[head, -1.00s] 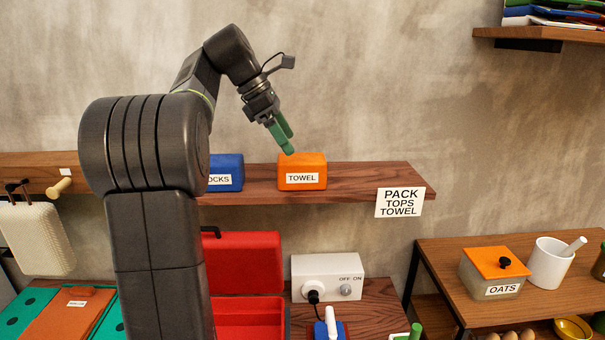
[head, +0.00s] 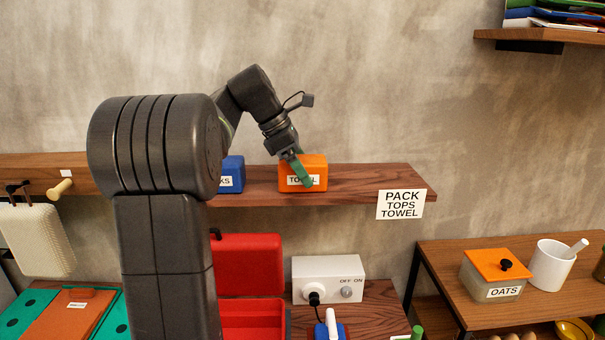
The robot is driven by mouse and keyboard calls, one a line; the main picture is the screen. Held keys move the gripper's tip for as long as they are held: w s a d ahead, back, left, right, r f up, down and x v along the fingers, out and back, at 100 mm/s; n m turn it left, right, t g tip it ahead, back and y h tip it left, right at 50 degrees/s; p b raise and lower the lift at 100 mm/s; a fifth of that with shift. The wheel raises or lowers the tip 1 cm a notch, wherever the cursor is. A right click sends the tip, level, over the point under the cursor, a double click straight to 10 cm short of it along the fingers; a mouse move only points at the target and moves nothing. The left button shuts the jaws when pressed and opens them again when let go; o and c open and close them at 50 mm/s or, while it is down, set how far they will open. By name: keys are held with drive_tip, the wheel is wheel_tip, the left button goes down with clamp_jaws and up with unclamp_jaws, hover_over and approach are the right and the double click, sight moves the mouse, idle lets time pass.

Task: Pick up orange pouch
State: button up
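The orange pouch (head: 317,171), a small block-like pouch with a white TOWEL label, stands on the wooden wall shelf (head: 370,182). My gripper (head: 304,178), with green fingers, points down at the pouch and covers part of its front and label. One finger shows clearly in front of the pouch; the other is mostly hidden, so I cannot tell how wide the fingers are apart or whether they touch the pouch.
A blue pouch (head: 232,174) stands to the left on the same shelf, partly behind my arm. A PACK TOPS TOWEL sign (head: 400,204) hangs at the shelf's right end. Below are an open red case (head: 252,263) and a white switch box (head: 328,279). The shelf right of the orange pouch is clear.

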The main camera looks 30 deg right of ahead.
sight(302, 159)
drive_tip(key=c, duration=0.9)
drive_tip(key=shift+r, duration=0.1)
wheel_tip(302, 159, up, 10)
drive_tip(key=shift+f+p, duration=0.15)
drive_tip(key=shift+p, duration=0.35)
